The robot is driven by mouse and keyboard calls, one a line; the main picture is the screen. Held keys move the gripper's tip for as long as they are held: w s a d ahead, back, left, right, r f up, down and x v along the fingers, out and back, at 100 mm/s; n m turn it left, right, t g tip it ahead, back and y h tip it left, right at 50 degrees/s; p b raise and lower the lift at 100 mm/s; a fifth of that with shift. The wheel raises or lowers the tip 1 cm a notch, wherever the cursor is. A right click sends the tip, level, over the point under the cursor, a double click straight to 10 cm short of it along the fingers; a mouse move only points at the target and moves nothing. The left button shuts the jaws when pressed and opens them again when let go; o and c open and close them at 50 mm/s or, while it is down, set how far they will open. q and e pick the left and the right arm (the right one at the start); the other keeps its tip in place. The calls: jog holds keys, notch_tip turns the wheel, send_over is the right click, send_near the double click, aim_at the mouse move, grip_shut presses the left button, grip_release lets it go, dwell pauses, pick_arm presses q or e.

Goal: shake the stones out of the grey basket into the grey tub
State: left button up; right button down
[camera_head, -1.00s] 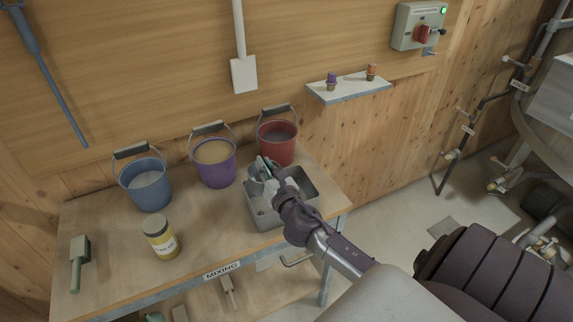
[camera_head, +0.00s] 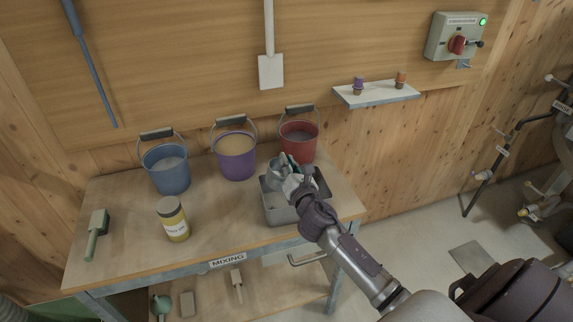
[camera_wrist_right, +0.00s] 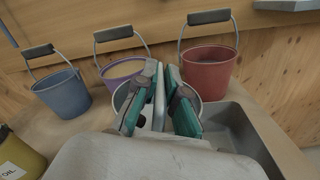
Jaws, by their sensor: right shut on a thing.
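The grey tub (camera_head: 278,215) is a rectangular metal tub at the right end of the workbench. It also shows at the lower right of the right wrist view (camera_wrist_right: 247,133). My right gripper (camera_head: 288,175) is above the tub's back left part, shut on the grey basket (camera_head: 274,176). The basket is small and round. In the right wrist view its rim (camera_wrist_right: 118,96) shows around the teal fingers (camera_wrist_right: 161,88). The gripper and wrist hide much of the basket and tub. I cannot make out stones in either. My left gripper is not in view.
A blue bucket (camera_head: 168,172), a purple bucket (camera_head: 236,160) and a red bucket (camera_head: 299,143) stand along the back, the red one close behind the tub. The bench front (camera_head: 215,240) is clear.

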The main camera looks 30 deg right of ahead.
jog(key=shift+f, duration=0.35)
jog(key=shift+d+m+b, duration=0.1)
jog(key=shift+m+b, duration=0.2)
jog(key=shift+m, duration=0.2)
jog(key=m, duration=0.1)
jog(key=d+m, duration=0.1)
jog(key=m, duration=0.1)
jog(key=m+b, duration=0.1)
jog(key=m, duration=0.1)
jog(key=shift+s+d+r, duration=0.2)
jog(key=shift+d+r, duration=0.05)
jog(key=shift+r, duration=0.15)
jog(key=m, duration=0.2)
jog(key=d+m+b, duration=0.1)
jog(key=m, duration=0.1)
jog(key=shift+s, duration=0.1)
jog(key=d+f+m, duration=0.1)
jog(key=m, duration=0.5)
jog(key=d+f+m+p, duration=0.1)
jog(key=m, duration=0.5)
jog(key=d+f+m, duration=0.1)
jog(key=m, duration=0.5)
jog(key=shift+s+f, duration=0.35)
